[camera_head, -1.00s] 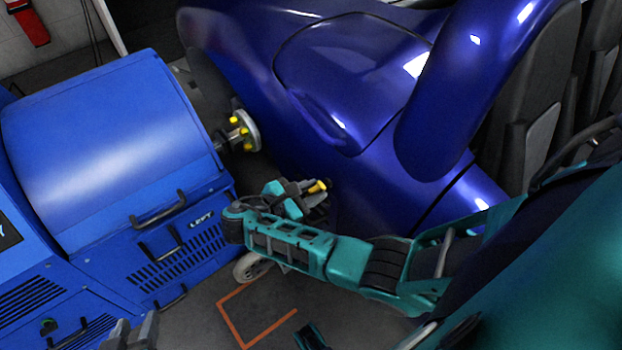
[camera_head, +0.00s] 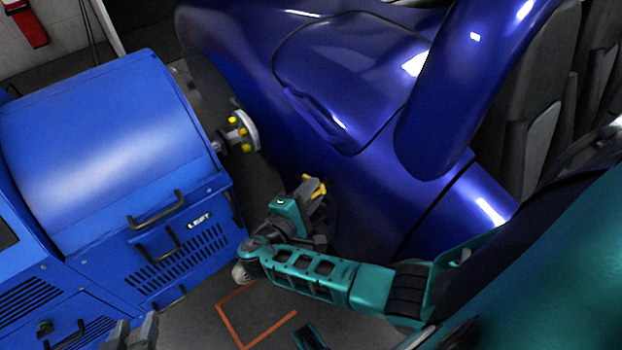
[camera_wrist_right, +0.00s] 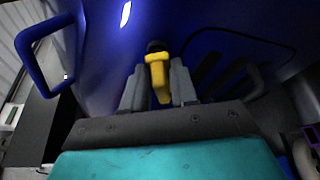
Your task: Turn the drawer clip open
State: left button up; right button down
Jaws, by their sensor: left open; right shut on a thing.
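At the lower left in the head view is a blue drawer front with a small dark fitting with a green spot (camera_head: 44,327) above a black handle (camera_head: 66,334). It may be the drawer clip; its turn position is too small to tell. My left gripper (camera_head: 133,334) shows its grey fingers at the bottom edge, apart and empty, to the right of the drawer. My right gripper (camera_head: 312,192) is beside the purple car body, shut on a yellow piece (camera_head: 316,186). In the right wrist view, the yellow piece (camera_wrist_right: 158,78) with a dark end sits between the grey fingers.
The blue dynamometer cabinet (camera_head: 110,150) with black handles fills the left. A hub with yellow studs (camera_head: 237,133) stands between it and the purple car (camera_head: 350,80). Orange floor marking (camera_head: 240,322) lies on open grey floor below my right arm.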

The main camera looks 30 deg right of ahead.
jog(key=m+b, duration=0.1)
jog(key=m+t+h+b, duration=0.1)
jog(key=shift+d+f+m+b, duration=0.1)
jog(key=shift+f+m+b, duration=0.15)
jog(key=shift+m+b, duration=0.05)
jog(key=shift+r+m+b, duration=0.1)
jog(key=shift+m+b, duration=0.65)
jog(key=shift+m, duration=0.05)
jog(key=shift+h, duration=0.3)
jog(key=c, duration=1.1)
grip_release()
